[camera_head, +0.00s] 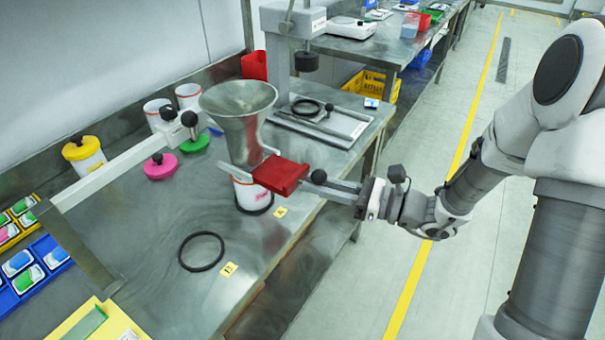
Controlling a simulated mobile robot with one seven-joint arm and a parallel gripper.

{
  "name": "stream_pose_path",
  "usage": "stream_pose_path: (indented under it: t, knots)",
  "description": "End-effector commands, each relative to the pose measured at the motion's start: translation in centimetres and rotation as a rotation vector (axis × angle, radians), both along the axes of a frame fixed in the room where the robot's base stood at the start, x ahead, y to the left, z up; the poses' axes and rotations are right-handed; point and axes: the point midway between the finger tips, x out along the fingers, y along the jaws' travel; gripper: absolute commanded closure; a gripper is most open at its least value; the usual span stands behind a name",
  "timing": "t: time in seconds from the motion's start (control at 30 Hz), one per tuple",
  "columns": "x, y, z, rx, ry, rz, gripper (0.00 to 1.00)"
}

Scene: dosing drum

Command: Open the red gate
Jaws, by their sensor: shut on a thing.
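The red gate (281,174) is a flat red slide with a dark knob, set at the lower end of the steel funnel (240,112). It sticks out to the right of the funnel. My gripper (324,178) reaches in from the right and is shut on the gate's dark knob. The fingertips are small here and partly merge with the knob. A white container (252,194) stands below the funnel on a dark ring, its top partly hidden by the gate and its holder.
An empty black ring (201,251) lies beside a yellow tag (228,269). Lids and white pots stand behind. A press (290,50) stands at the back. The aisle floor (470,265) is clear.

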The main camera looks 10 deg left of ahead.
Motion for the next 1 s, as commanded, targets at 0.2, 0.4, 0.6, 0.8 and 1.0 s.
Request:
stream_pose_path:
  t: [0.2, 0.4, 0.6, 0.8, 1.0]
  knots:
    - [-0.5, -0.1, -0.1, 0.000, 0.006, 0.009, 1.00]
    - [-0.4, -0.2, -0.2, -0.001, 0.005, 0.007, 0.59]
    - [-0.2, -0.2, -0.1, -0.001, 0.003, 0.004, 0.59]
    - [-0.2, -0.2, -0.1, -0.002, 0.002, 0.002, 0.59]
    - [-0.4, -2.1, 0.0, -0.003, 0.003, -0.002, 0.59]
